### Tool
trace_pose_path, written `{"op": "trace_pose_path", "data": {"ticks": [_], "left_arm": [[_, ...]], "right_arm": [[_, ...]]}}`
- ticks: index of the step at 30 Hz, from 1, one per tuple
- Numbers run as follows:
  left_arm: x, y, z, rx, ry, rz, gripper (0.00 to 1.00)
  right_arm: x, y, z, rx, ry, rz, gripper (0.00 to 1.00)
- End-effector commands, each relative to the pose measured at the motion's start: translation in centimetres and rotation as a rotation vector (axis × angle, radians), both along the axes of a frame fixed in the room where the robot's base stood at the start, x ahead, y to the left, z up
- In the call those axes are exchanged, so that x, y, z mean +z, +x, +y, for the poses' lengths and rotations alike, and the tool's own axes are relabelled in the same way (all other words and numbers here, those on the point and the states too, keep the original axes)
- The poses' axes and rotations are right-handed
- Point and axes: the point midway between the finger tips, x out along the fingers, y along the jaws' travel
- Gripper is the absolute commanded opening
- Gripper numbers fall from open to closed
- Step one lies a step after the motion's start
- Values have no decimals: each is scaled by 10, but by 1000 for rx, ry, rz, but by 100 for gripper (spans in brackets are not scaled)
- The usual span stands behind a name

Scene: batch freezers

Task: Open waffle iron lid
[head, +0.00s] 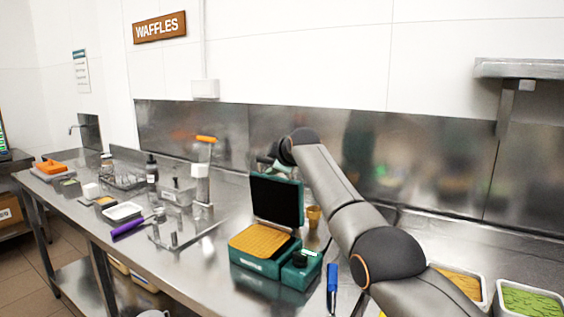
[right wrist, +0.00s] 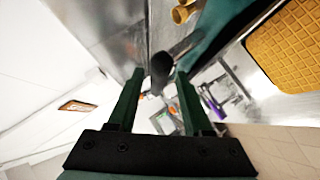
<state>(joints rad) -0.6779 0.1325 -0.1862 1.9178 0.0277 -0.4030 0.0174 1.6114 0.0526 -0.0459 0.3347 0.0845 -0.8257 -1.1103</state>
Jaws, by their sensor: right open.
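The teal waffle iron (head: 262,262) stands on the steel counter with its lid (head: 277,200) raised upright, the dark inner plate facing the front. A golden waffle (head: 258,240) lies on its lower plate, and it also shows in the right wrist view (right wrist: 292,45). My right gripper (head: 268,163) is at the top of the raised lid, partly hidden by my wrist. In the right wrist view my right gripper (right wrist: 158,78) is open, with a dark handle (right wrist: 162,70) between the fingertips; I cannot tell whether they touch it. My left gripper is out of view.
A blue marker-like item (head: 332,280) lies right of the iron. Trays of waffle pieces (head: 462,284) and green food (head: 530,301) stand at the right. A purple-handled tool (head: 128,228) and a wire rack (head: 122,179) lie left. The steel backsplash is close behind.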

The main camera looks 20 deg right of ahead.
Motion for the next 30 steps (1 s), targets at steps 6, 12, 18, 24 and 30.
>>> {"op": "trace_pose_path", "data": {"ticks": [6, 12, 18, 24, 30], "left_arm": [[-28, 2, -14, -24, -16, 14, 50], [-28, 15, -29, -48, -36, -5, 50], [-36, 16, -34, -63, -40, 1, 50], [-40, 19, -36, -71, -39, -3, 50], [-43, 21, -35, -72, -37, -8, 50]], "right_arm": [[0, -13, -1, -1, -1, -7, 50], [12, -31, -1, -2, 0, -6, 50], [24, -53, 0, -1, -1, -6, 50], [36, -79, 0, -2, 0, -5, 50], [47, -101, 0, -2, 0, -3, 50]]}}
